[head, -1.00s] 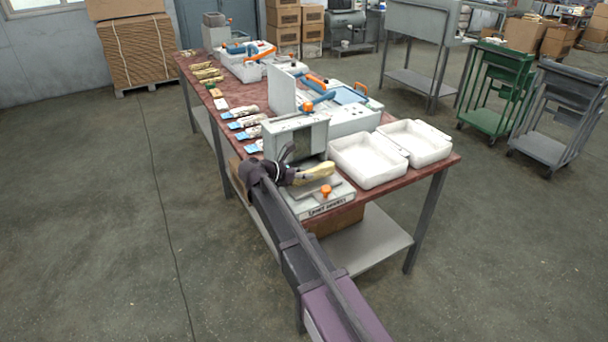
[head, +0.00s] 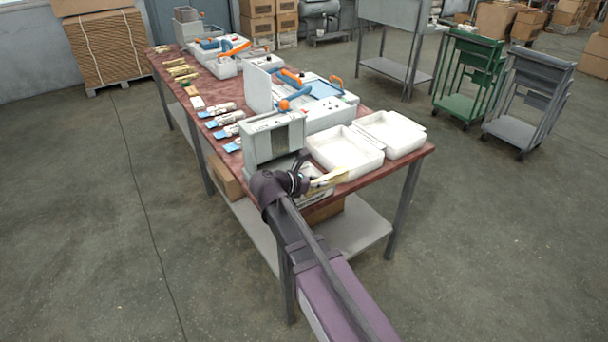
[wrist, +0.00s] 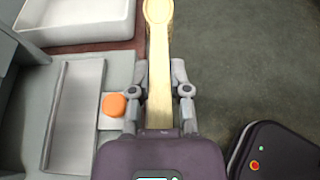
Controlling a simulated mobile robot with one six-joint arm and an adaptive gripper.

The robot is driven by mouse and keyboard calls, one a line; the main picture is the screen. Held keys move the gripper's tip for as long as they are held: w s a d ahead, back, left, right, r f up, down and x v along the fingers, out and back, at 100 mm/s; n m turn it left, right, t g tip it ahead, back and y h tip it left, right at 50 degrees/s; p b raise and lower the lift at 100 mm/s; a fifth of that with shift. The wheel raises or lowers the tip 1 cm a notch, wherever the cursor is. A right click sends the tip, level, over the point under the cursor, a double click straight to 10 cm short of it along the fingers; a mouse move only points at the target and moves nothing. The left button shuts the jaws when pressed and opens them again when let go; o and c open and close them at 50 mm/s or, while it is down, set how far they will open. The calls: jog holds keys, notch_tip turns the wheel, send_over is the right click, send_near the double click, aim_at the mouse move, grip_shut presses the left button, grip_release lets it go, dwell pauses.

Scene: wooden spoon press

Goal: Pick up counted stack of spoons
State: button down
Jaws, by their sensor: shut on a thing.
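My gripper (wrist: 159,92) is shut on a stack of pale wooden spoons (wrist: 159,55) in the wrist view. The stack runs straight ahead between the fingers, its rounded bowl end pointing away from me. How many spoons it holds cannot be told. In the head view the stack (head: 328,179) juts to the right from my gripper (head: 306,183), near the table's front edge. The grey counting machine (head: 272,142) stands just behind my gripper. Its metal tray (wrist: 72,112) lies empty left of the stack in the wrist view, with an orange knob (wrist: 114,104) between them.
Two white open bins (head: 340,158) stand at the table's right end and look empty. Wrapped spoon bundles (head: 228,131) with blue ends lie along the left edge of the reddish table (head: 411,152). Another machine (head: 322,108) stands farther back.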

jog(key=shift+s+d+r, duration=0.1)
jog(key=shift+s+d, duration=0.55)
jog(key=shift+d, duration=0.05)
